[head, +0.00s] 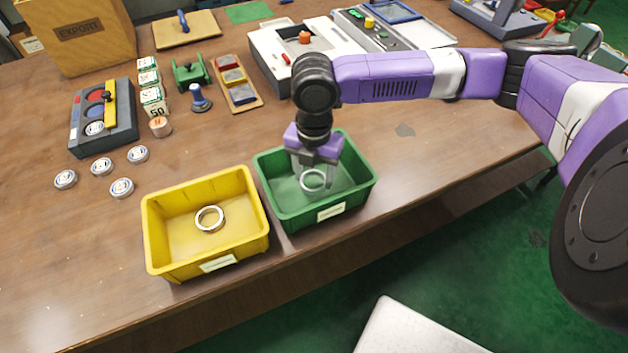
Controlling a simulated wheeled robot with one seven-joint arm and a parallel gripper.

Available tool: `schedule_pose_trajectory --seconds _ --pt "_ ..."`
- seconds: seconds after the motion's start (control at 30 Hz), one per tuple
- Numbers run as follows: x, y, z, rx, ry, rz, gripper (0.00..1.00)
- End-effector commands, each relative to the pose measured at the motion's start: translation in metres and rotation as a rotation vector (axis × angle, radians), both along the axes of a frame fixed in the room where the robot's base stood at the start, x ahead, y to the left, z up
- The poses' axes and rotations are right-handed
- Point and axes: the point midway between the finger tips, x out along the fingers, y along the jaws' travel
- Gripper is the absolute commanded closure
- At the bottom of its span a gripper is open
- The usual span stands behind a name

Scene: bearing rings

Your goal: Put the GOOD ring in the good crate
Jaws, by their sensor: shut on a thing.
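A silver ring (313,181) is between the fingers of my gripper (314,178), which is shut on it. My gripper points down inside the green crate (364,183). I cannot tell whether the ring touches the crate floor. Another silver ring (209,218) lies flat in the yellow crate (156,236) to the left. Both crates have pale front labels, too small to read here, so I cannot tell from them which crate is the good one. No mark on either ring is readable.
Several white round tins (122,188) lie left of the crates. A grey tray with coloured parts (120,133), a green device (190,75) and a blue-handled stamp (199,100) stand behind. A cardboard EXPORT box (80,35) is back left. The table's front edge runs close before the crates.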

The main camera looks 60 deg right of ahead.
Motion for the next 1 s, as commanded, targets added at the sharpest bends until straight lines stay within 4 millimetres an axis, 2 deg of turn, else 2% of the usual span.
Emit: schedule_pose_trajectory --seconds 0.1,0.2,0.57,0.6,0.7,1.0 --pt "0.000 0.001 -0.019 0.003 0.002 -0.001 0.96" --pt "0.000 0.000 -0.028 0.000 0.001 0.001 0.96" --pt "0.000 0.000 -0.033 0.001 0.000 0.001 0.96" --pt "0.000 0.000 -0.033 0.001 0.000 0.001 0.43" --pt "0.000 0.000 -0.032 0.001 0.000 0.001 0.23" --pt "0.000 0.000 -0.032 0.000 0.000 0.000 0.23"
